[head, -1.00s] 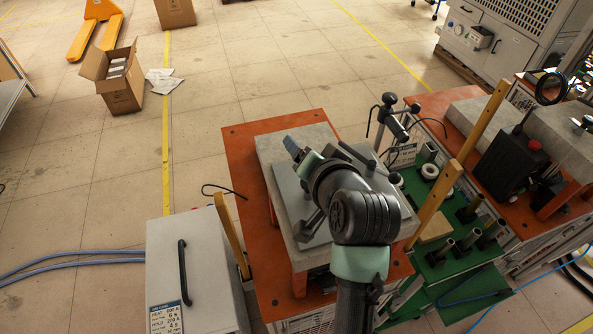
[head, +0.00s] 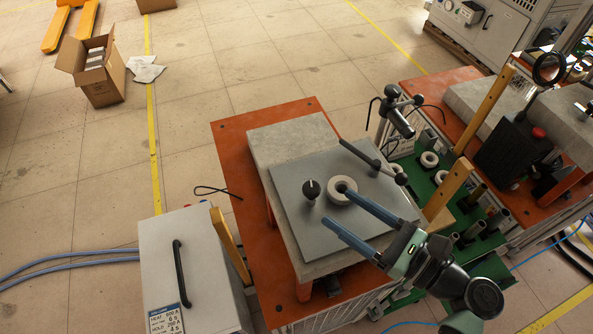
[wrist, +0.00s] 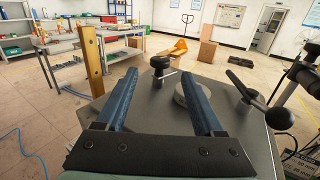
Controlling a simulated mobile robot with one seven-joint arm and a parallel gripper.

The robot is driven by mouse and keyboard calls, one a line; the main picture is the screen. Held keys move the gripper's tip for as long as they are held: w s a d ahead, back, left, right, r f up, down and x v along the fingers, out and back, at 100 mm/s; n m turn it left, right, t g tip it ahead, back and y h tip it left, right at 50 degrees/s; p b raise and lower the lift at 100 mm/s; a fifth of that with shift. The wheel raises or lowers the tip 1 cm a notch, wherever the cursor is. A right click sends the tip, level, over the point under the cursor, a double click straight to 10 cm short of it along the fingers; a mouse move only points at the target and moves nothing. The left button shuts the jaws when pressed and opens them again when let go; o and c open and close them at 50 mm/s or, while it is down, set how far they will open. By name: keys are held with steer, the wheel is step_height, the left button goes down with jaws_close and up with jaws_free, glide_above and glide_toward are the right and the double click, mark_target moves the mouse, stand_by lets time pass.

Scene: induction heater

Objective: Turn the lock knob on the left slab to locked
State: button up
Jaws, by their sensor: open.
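The left slab (head: 285,222) is a grey plate on a stone block above an orange table. The black lock knob (head: 311,189) stands upright on the plate, with a light mark on its top. My gripper (head: 335,204) is open and empty over the plate, its two blue fingers reaching in from the lower right, their tips short of the knob. In the wrist view the knob (wrist: 160,63) shows ahead between the fingertips (wrist: 160,77), clear of both. A pale ring (head: 342,191) sits beside the knob, partly covered by one finger. The knob's set position cannot be read.
A black lever handle (head: 362,157) lies across the plate's back right, and a black jointed stand (head: 398,115) rises behind it. Wooden posts (head: 448,190) flank the right. A grey cabinet (head: 185,260) stands at front left. The plate's left side is clear.

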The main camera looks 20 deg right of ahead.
mark_target(311, 186)
steer(key=p+x, duration=0.2)
steer(key=x, duration=0.9)
jaws_close()
